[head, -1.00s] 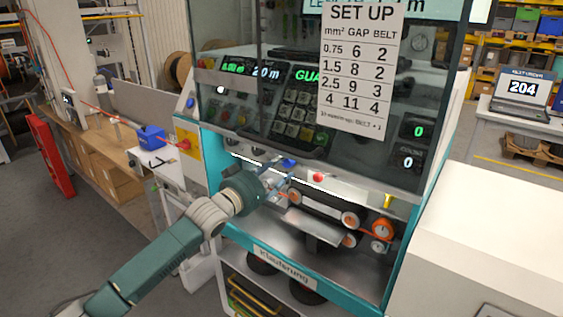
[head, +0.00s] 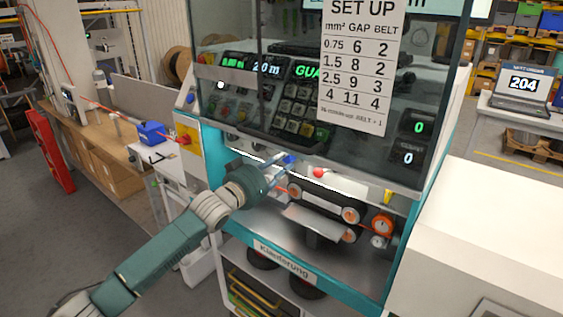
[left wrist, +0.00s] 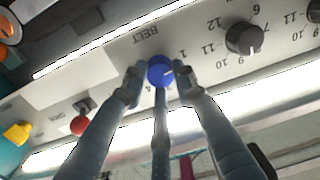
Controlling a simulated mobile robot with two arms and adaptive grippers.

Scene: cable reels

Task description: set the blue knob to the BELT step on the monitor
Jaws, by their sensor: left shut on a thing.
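The blue knob (left wrist: 160,70) is on the machine's pale panel under the lettering BELT (left wrist: 146,35). A white pointer mark on it faces right in the left wrist view, near the digit 1; a 4 shows below it. The fingers of my left gripper (left wrist: 161,85) stand around the knob, shut on it. In the head view the left gripper (head: 278,168) reaches the blue knob (head: 289,159) below the glass guard. A set-up card (head: 358,65) lists BELT values 2, 2, 3, 4. My right gripper is not in view.
A black knob (left wrist: 244,38) with a number scale sits beside the blue one. A red button (left wrist: 79,125) and a yellow part (left wrist: 17,133) are on the other side. The glass guard (head: 270,110) hangs just above the hand. Belts and rollers (head: 325,202) lie to its right.

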